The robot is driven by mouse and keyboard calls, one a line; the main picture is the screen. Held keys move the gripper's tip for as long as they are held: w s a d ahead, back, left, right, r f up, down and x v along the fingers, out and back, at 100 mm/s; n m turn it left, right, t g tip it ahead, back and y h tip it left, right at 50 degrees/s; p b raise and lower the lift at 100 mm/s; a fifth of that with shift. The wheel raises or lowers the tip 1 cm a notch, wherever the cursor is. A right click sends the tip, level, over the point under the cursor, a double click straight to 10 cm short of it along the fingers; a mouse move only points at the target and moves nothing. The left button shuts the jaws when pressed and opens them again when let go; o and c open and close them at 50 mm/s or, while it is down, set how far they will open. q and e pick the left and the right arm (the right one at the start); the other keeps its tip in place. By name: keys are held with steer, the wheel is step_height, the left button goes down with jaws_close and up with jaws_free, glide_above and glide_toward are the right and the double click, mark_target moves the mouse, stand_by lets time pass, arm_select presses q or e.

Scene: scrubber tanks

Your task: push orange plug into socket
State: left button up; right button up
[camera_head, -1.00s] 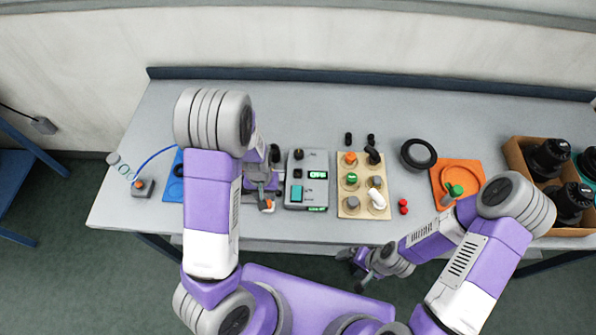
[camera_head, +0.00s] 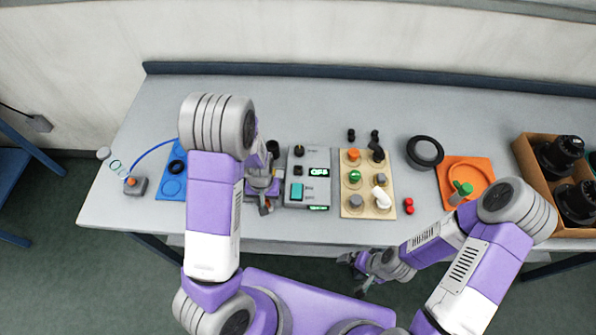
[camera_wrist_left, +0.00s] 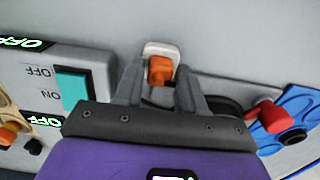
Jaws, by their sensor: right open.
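The orange plug (camera_wrist_left: 160,70) sits between the two fingertips of my left gripper (camera_wrist_left: 160,78) in the left wrist view, with a pale block behind it. The fingers close in on both sides of it and appear shut on it. In the head view my left gripper (camera_head: 263,192) is low over the table, just left of the grey control box (camera_head: 296,155), and its own body hides most of the plug. I cannot clearly make out the socket. My right gripper (camera_head: 362,272) is open and empty, in front of the table's front edge.
The control box has a teal switch (camera_head: 297,190) and lit displays. Right of it are a wooden board with knobs (camera_head: 354,210), a black ring (camera_head: 425,152), an orange tray (camera_head: 447,165) and a cardboard box (camera_head: 522,155). A blue tray (camera_head: 171,212) lies left of my left gripper.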

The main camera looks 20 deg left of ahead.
arm_select(q)
jaws_close()
step_height(320, 180, up, 10)
steer(key=p, duration=0.8)
steer(key=shift+p, duration=0.4)
steer(key=shift+w, duration=0.1)
steer(key=w+d, duration=0.3)
steer(key=w, duration=0.3)
steer(key=w+d+b, duration=0.1)
steer(key=w+d, duration=0.2)
steer(key=w, duration=0.4)
steer(key=shift+w+d, duration=0.2)
steer(key=shift+d, duration=0.1)
steer(key=shift+f+b, duration=1.85)
steer(key=shift+f, duration=0.35)
